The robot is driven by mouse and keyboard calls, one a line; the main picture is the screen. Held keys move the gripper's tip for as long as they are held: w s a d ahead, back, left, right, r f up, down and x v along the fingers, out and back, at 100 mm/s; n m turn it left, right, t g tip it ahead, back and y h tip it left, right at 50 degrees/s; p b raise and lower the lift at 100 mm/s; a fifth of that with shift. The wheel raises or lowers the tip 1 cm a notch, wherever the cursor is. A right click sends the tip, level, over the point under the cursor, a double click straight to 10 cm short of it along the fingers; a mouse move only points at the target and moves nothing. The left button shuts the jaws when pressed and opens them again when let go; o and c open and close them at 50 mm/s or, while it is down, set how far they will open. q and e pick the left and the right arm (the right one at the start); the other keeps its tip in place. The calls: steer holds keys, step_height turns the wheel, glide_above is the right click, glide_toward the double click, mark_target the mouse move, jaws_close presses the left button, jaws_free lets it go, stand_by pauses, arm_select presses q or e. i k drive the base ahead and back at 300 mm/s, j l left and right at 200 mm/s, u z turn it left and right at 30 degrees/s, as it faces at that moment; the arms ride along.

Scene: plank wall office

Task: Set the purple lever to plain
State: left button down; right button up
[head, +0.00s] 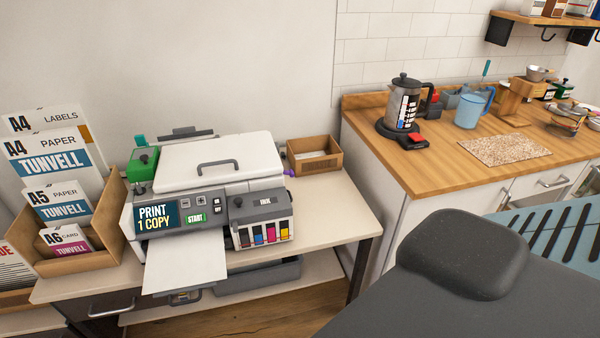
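A small purple part (289,172), which looks like the lever, sticks out at the right side of the printer (215,165), low behind the ink unit (262,203). Most of it is hidden by the printer body, and its setting and any "plain" mark cannot be read from here. The printer stands on a pale table. Its screen (158,218) reads "PRINT 1 COPY", and a green START button (195,218) is beside it. Neither of my grippers shows in the head view.
A cardboard box (315,155) stands behind the purple part. Paper packs fill a box (75,240) on the left. A paper tray (185,262) juts out in front. The pale tabletop (335,212) right of the printer is clear, beside a wooden counter (430,160) with a coffee press (404,105).

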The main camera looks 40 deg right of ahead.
mark_target(290, 171)
steer(key=k+l, duration=0.15)
steer(key=l, duration=0.25)
steer(key=k+l, duration=0.1)
steer(key=l, duration=0.25)
steer(key=k+l, duration=0.15)
steer(key=l, duration=0.25)
steer(key=k+l+u, duration=0.1)
steer(key=l, duration=0.25)
steer(key=k+l, duration=0.15)
steer(key=l, duration=0.25)
steer(key=k+l, duration=0.15)
steer(key=l, duration=0.2)
steer(key=k+l, duration=0.15)
steer(key=l, duration=0.25)
steer(key=k+l+u, duration=0.1)
steer(key=l, duration=0.25)
steer(key=i+j+u, duration=0.65)
steer(key=i+j, duration=0.2)
